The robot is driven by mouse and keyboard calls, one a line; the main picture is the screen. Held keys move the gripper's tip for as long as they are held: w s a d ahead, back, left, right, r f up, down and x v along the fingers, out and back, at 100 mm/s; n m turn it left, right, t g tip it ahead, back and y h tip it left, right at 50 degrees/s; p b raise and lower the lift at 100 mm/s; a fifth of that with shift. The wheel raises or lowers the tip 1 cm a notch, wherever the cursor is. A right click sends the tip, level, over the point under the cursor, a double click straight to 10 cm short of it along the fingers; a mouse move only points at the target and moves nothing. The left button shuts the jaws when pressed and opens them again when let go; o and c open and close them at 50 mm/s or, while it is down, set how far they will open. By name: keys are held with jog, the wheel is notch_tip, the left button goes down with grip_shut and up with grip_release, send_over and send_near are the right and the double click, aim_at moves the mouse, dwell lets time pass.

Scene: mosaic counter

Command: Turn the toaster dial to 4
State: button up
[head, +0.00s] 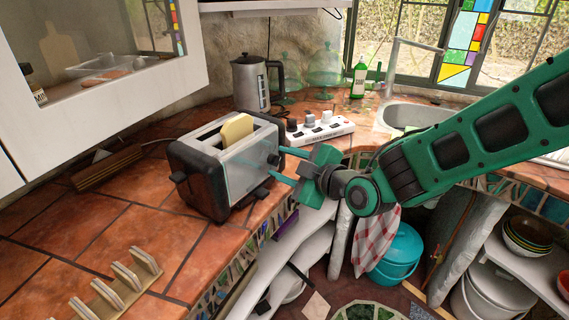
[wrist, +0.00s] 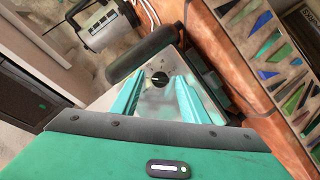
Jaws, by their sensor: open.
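The toaster (head: 222,166) is silver with black ends and stands on the tiled counter, a slice of bread (head: 237,130) sticking up from its slot. My gripper (head: 277,163) has its two teal fingers apart, pointing at the toaster's right-hand face. In the wrist view the dial (wrist: 160,79) is a small round black knob with a light pointer mark on a metal face. It lies between the fingertips of my gripper (wrist: 157,86), with a gap on both sides. No numbers can be read around the dial. In the head view the fingers partly cover that face.
A wooden rack (head: 118,282) is at the front left. The counter left of the toaster is mostly clear. Open shelves lie below the counter edge.

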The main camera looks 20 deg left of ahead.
jog(key=shift+w+a+f, duration=0.1)
jog(key=shift+c, duration=0.2)
grip_shut()
